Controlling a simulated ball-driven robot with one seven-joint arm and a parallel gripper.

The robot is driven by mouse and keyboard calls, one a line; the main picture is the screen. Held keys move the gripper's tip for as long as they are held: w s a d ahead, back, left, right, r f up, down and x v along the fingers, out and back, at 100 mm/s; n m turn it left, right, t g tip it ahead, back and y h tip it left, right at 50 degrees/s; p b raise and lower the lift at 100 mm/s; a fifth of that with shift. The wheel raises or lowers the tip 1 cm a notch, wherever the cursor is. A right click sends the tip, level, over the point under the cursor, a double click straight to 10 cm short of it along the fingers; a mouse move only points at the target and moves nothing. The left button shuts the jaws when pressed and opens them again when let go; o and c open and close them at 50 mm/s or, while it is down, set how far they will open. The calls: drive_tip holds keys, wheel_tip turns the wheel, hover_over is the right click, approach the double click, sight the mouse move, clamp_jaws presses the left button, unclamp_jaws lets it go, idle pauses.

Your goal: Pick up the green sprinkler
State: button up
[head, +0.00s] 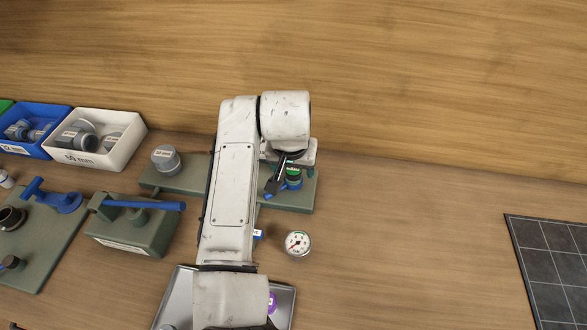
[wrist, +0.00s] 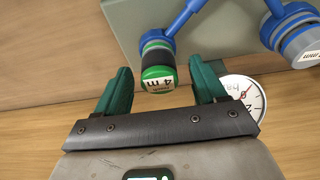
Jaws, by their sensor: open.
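The green sprinkler (wrist: 157,78) has a green end marked "4 m", a black middle and a green band. In the wrist view it sits at the end of a blue pipe, between and slightly beyond the fingertips. My gripper (wrist: 163,78) is open, with one teal finger on each side of the sprinkler and visible gaps between. In the head view the sprinkler (head: 293,172) shows only in part under my gripper (head: 290,168), beside a dark and blue piece. My arm hides much of the grey-green block (head: 297,201) there.
A round gauge (head: 298,243) lies just in front of the block. A grey-capped fitting (head: 166,159) stands left of my arm. A white bin (head: 128,145) and a blue bin (head: 52,147) are at left. A metal tray (head: 284,312) is in front. The right side is clear up to a dark gridded mat (head: 552,265).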

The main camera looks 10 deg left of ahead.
drive_tip(key=shift+f, duration=0.1)
drive_tip(key=shift+c, duration=0.2)
drive_tip(key=c, duration=1.1)
drive_tip(key=shift+r+b, duration=0.3)
drive_tip(key=shift+r, duration=0.3)
drive_tip(key=s+d+r+b, duration=0.1)
drive_tip(key=s+d+r, duration=0.4)
drive_tip(key=s+r, duration=0.7)
drive_tip(key=shift+s, duration=0.55)
